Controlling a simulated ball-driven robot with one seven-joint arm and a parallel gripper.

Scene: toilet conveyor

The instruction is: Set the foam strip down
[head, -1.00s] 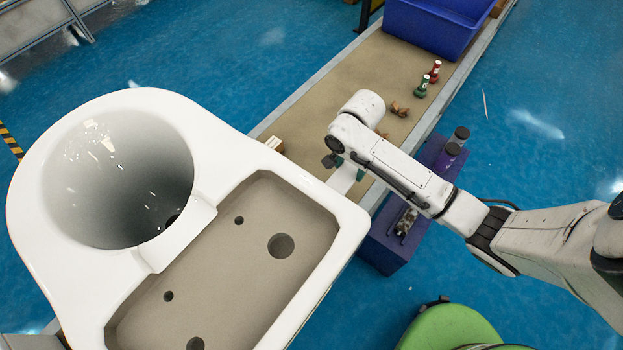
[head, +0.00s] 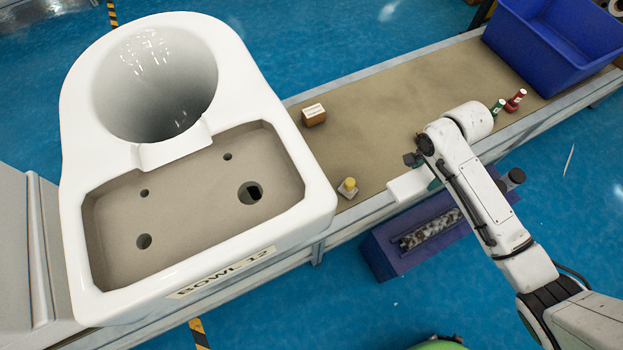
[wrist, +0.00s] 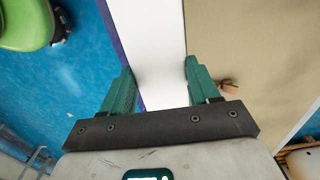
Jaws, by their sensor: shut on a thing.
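The foam strip is a white bar. In the wrist view the foam strip (wrist: 148,45) runs away from me between the green fingers of my gripper (wrist: 157,85), which is shut on it. In the head view the strip's end (head: 408,187) sticks out left of my gripper (head: 434,182), over the near edge of the conveyor. My wrist and forearm hide the rest of it there. I cannot tell whether the strip touches the belt.
A large white toilet bowl (head: 315,205) stands on the conveyor (head: 385,95) at left. A small box (head: 313,115) and a yellow-topped item (head: 348,187) lie beside it. Red (head: 515,100) and green (head: 497,108) bottles stand near a blue bin (head: 540,50). Belt between is clear.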

